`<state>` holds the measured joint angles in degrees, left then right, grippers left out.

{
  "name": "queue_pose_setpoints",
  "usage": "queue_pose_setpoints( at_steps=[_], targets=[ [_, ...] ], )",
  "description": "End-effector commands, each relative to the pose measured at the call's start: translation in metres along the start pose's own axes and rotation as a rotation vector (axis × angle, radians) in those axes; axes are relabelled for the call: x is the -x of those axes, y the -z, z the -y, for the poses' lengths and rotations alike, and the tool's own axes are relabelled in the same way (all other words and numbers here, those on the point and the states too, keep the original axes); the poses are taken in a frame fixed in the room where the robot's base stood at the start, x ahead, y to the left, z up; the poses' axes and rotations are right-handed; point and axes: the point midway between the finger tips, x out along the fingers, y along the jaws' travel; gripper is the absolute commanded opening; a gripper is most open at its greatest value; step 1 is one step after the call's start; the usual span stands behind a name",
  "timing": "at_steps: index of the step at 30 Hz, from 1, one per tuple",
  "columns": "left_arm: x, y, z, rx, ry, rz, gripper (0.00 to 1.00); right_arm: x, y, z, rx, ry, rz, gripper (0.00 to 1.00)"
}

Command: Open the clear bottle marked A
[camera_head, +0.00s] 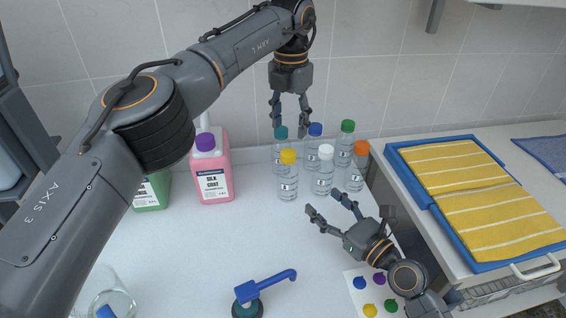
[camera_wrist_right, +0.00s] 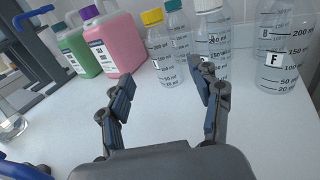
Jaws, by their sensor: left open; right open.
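Several clear bottles stand in a cluster. The back ones have teal (camera_head: 281,133), blue (camera_head: 315,129) and green (camera_head: 347,126) caps; the front ones have yellow (camera_head: 288,157), white (camera_head: 326,152) and orange (camera_head: 361,148) caps. All caps appear on. I cannot make out which bottle is marked A; one bottle (camera_wrist_right: 275,80) at the right of the right wrist view reads F. My left gripper (camera_head: 290,133) is open, pointing down by the teal and blue caps. My right gripper (camera_head: 323,203) is open and empty, in front of the white-capped bottle.
Pink (camera_head: 213,175) and green (camera_head: 152,192) jugs stand left of the bottles. A blue-handled tool (camera_head: 262,287), a glass vessel (camera_head: 108,300) and a colour-dotted card (camera_head: 356,284) are at the front. A blue tray (camera_head: 437,203) with yellow towels lies right. The central counter is clear.

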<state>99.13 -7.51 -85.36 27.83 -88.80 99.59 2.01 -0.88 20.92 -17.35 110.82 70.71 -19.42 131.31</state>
Motion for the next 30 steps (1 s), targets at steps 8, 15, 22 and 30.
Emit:
queue_pose_setpoints(
  at_steps=[8,15,22,30],
  targets=[
    [0.000,0.000,0.000,0.001,0.000,0.000,0.52,-0.023,-0.001,0.001,0.000,0.001,0.003,0.64],
    [0.000,0.000,-0.001,0.001,0.000,0.000,0.52,-0.070,-0.001,0.001,0.001,0.000,0.002,0.64],
    [0.000,0.000,-0.001,0.001,0.000,0.000,0.52,-0.112,-0.001,0.000,0.001,0.000,0.001,0.64],
    [0.000,0.000,0.000,0.001,0.000,0.000,0.52,-0.136,0.000,0.000,0.000,0.000,0.001,0.64]
  ],
)
